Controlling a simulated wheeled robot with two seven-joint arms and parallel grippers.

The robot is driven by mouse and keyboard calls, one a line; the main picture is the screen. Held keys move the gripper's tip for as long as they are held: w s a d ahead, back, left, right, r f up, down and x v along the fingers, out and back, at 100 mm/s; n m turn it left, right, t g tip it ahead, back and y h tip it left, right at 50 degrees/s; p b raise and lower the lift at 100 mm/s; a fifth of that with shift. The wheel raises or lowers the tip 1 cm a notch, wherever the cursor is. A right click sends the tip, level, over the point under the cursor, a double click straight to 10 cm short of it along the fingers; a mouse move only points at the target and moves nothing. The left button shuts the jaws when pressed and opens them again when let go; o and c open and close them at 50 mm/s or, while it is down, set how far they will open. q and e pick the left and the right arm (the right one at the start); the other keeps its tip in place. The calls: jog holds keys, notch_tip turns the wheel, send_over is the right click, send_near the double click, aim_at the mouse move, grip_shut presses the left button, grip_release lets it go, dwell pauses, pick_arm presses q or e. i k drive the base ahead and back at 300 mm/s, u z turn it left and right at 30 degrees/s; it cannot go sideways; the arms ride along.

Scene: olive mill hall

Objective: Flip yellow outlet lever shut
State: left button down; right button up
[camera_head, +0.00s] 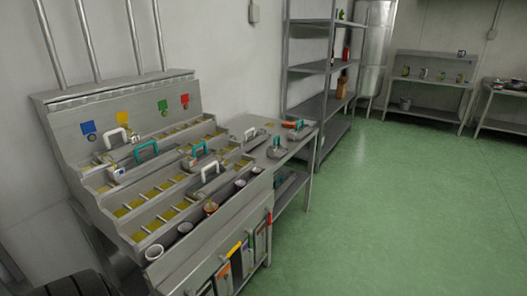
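The yellow outlet lever (234,249) is a small bright bar on the front of the stepped steel machine (120,84), low on its right side. It slants up to the right. It is too small here to tell whether it is open or shut. An orange-red lever (222,270) is left of it, and a red one (268,218) is to its right, nearer the far corner. Grey panels show below the levers. Neither of my grippers is in view, and nothing touches the yellow lever.
White- and teal-handled tools (146,150) lie across the machine's troughs. Several cups (210,208) line its front ledge. A steel side table (290,150) adjoins its far end. Beyond is a tall shelf rack (322,100). The green floor (400,210) to the right is clear.

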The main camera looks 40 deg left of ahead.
aim_at(225, 259)
jog(key=u, duration=1.15)
jog(key=k, duration=1.25)
jog(key=z, duration=0.4)
jog(key=i, duration=0.7)
jog(key=u, duration=0.4)
